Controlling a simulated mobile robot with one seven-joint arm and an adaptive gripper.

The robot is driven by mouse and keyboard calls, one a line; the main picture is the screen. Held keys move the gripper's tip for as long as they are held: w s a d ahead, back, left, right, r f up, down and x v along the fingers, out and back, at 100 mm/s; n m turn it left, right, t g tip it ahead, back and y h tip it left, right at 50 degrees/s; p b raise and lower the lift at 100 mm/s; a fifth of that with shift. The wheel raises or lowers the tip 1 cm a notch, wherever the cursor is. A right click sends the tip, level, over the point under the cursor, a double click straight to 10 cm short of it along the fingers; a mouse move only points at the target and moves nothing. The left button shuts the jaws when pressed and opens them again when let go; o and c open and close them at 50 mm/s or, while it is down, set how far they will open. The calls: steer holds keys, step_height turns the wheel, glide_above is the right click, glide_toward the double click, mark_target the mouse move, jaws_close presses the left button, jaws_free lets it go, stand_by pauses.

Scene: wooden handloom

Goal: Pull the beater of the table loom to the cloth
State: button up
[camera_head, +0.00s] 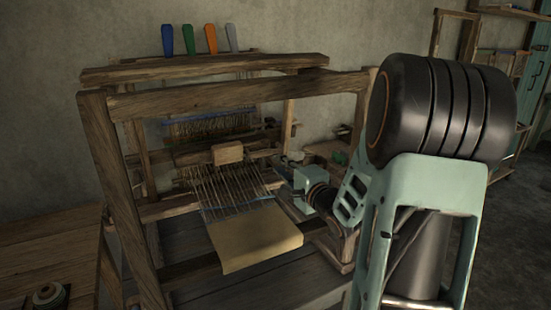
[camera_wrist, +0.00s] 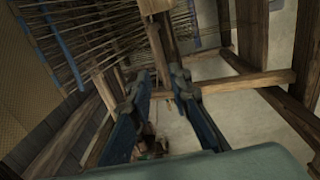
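The table loom has a dark wooden frame (camera_head: 110,160). Its beater carries a pale wooden block (camera_head: 228,153) at mid-width, behind the fanned warp threads (camera_head: 225,188). The tan cloth (camera_head: 255,238) hangs at the front, apart from the beater, with bare warp between them. My gripper (camera_wrist: 160,76) shows two dark blue fingers spread apart, with nothing clearly held. A wooden bar (camera_wrist: 160,48) stands beyond the gap between the fingertips; I cannot tell if they touch it. In the head view the gripper is at the loom's right side, partly hidden by my arm.
Four coloured pegs, among them a blue one (camera_head: 167,40), stand above the loom's top beam (camera_head: 200,68). A wooden table (camera_head: 45,250) is at left with a spool (camera_head: 48,295). Loom posts and rails, such as a thick post (camera_wrist: 252,30), surround the gripper closely.

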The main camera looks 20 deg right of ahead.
mark_target(266, 154)
steer(key=w, duration=1)
steer(key=shift+w+a+f+b, duration=0.25)
steer(key=shift+w+b, duration=0.05)
steer(key=shift+b, duration=0.1)
jaws_close()
